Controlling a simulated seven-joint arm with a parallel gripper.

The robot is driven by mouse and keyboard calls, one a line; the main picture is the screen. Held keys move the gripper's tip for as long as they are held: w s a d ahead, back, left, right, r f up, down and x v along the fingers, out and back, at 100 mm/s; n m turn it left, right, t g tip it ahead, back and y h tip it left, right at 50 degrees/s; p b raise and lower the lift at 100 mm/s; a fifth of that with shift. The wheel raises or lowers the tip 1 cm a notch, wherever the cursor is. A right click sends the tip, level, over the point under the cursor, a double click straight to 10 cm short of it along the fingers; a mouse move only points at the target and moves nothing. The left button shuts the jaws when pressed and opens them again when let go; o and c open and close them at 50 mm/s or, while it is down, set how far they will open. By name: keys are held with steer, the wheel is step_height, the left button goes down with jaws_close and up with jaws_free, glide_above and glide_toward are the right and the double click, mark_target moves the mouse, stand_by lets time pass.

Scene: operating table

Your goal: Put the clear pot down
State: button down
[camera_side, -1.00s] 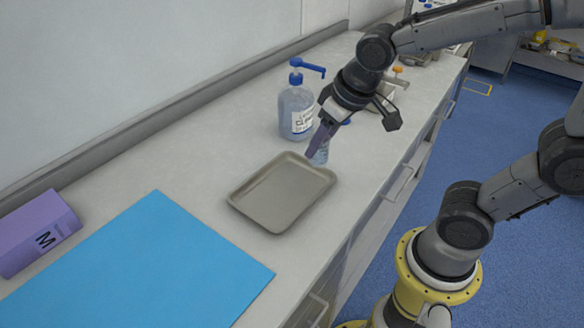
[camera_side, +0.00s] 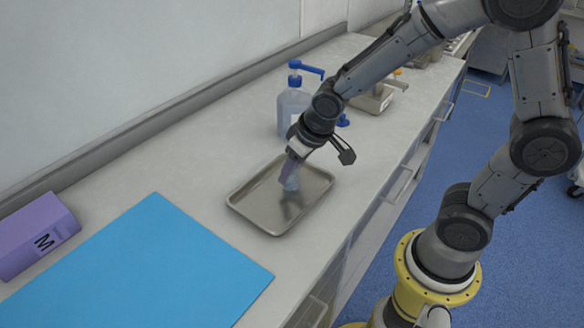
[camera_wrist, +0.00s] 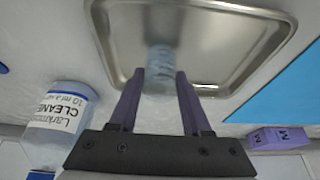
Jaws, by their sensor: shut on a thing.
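The clear pot (camera_side: 291,183) is small, see-through and bluish. My gripper (camera_side: 289,172) is shut on it and holds it over the metal tray (camera_side: 258,222). In the wrist view the pot (camera_wrist: 160,66) sits between the tips of the two purple fingers (camera_wrist: 159,85), with the tray (camera_wrist: 232,50) behind it. The fingers hide part of the pot in the side view. I cannot tell whether its base touches the tray floor.
A cleaner bottle with a blue pump (camera_side: 291,106) stands behind the tray. A blue mat (camera_side: 140,265) and a purple box marked M (camera_side: 35,235) lie to the left. Weighing scales (camera_side: 375,99) stand farther back. The rest of the tray looks empty.

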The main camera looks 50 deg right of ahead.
steer(key=shift+f, duration=0.1)
steer(key=shift+c, duration=1.8)
jaws_free()
steer(key=v, duration=1.2)
steer(key=s+d+r+t, duration=0.1)
steer(key=s+d+r, duration=0.1)
steer(key=s, duration=1.1)
steer(key=shift+s, duration=0.4)
steer(key=shift+r, duration=0.15)
